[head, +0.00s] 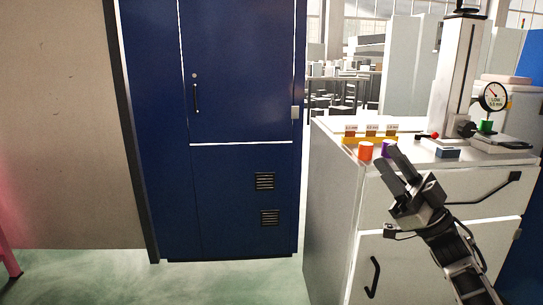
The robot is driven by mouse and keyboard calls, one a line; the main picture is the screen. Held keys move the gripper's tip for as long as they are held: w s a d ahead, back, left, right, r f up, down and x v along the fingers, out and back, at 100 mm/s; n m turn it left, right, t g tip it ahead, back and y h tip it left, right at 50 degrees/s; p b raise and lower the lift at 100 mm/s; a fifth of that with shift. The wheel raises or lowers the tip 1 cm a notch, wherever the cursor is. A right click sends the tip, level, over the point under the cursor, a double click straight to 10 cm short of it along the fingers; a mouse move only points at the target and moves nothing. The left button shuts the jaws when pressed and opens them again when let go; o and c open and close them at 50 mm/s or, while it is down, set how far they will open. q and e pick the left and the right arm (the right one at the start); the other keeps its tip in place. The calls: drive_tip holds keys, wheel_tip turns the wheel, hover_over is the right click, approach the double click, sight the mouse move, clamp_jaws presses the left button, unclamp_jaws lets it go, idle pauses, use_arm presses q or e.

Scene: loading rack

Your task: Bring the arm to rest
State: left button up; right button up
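My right gripper (386,157) is raised in front of the white cabinet (335,195) at the right, its arm coming up from the lower right corner. Its two dark fingers point up and to the left with a gap between them, and nothing shows held. Its fingertips overlap the cabinet's top edge in the picture. A purple cylinder (386,148) shows just behind the fingertips, partly hidden. An orange-red cylinder (365,151) stands to its left on the cabinet top. My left gripper is not in view.
A yellow holder with several labelled cards (371,132) stands behind the cylinders. A test stand (455,75) with a round dial (494,96) and a green piece (486,126) stands at the right. A tall blue cabinet (225,100) is shut. Green floor (90,278) at lower left looks mostly clear.

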drive_tip(key=w+d+f+m+t+h, duration=0.2)
drive_tip(key=w+d+m+t+h, duration=0.6)
drive_tip(key=h, duration=0.6)
drive_tip(key=w+d+f+m+g+h, duration=0.2)
drive_tip(key=d+f+g+h, duration=0.1)
drive_tip(key=f+h, duration=0.35)
drive_tip(key=w+d+f+m+g+h, duration=0.25)
drive_tip(key=f+h, duration=0.25)
drive_tip(key=f, duration=0.3)
drive_tip(key=s+a+f+n+g+y, duration=0.1)
drive_tip(key=s+a+f+g+y, duration=0.1)
drive_tip(key=s+a+f, duration=0.55)
drive_tip(key=s+a+f+g+y, duration=0.15)
drive_tip(key=s+a+f, duration=0.35)
drive_tip(key=s+f, duration=0.55)
drive_tip(key=s+a+f+g+y, duration=0.1)
drive_tip(key=s+a+f, duration=0.2)
drive_tip(key=s, duration=0.7)
drive_tip(key=s+a+f+g, duration=0.2)
drive_tip(key=s+a, duration=0.3)
drive_tip(key=s, duration=0.5)
drive_tip(key=shift+s+f+m+y, duration=0.35)
drive_tip(key=shift+f+y, duration=0.05)
drive_tip(key=shift+f, duration=0.3)
